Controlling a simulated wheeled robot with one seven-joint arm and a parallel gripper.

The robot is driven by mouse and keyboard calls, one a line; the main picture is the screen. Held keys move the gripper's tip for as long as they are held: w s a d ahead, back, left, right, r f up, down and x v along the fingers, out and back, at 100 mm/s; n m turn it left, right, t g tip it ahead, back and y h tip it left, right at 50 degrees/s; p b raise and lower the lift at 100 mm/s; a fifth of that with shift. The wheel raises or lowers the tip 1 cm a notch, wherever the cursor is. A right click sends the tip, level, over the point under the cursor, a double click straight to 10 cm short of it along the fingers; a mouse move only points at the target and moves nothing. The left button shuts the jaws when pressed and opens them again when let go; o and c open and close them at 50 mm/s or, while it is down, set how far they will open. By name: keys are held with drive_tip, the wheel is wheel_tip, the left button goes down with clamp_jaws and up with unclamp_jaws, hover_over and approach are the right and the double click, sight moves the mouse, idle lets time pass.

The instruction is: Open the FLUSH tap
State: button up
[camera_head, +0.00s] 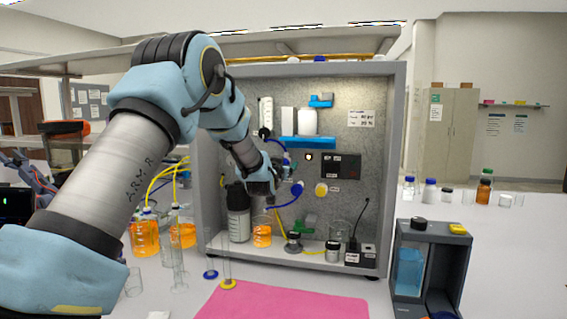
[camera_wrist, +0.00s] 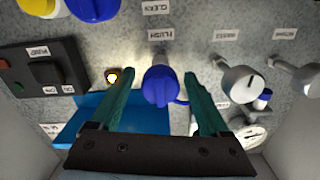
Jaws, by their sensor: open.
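The FLUSH tap (camera_wrist: 160,85) is a blue round knob on the speckled panel, below the FLUSH label (camera_wrist: 166,34) in the wrist view. My gripper (camera_wrist: 160,74) is open, with one teal finger on each side of the knob. Small gaps seem to show between the fingers and the knob; I cannot tell whether either touches. In the head view my gripper (camera_head: 272,188) is at the panel, and the FLUSH tap is hidden behind it.
Another blue knob (camera_head: 297,188) and a yellow knob (camera_head: 321,189) sit close by on the panel. A black pump switch box (camera_head: 341,165) and a blue bracket (camera_head: 308,143) are near. A beaker of orange liquid (camera_head: 262,234) stands below. The cabinet's side walls (camera_head: 390,170) bound the space.

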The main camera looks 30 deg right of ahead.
clamp_jaws()
idle(0.6)
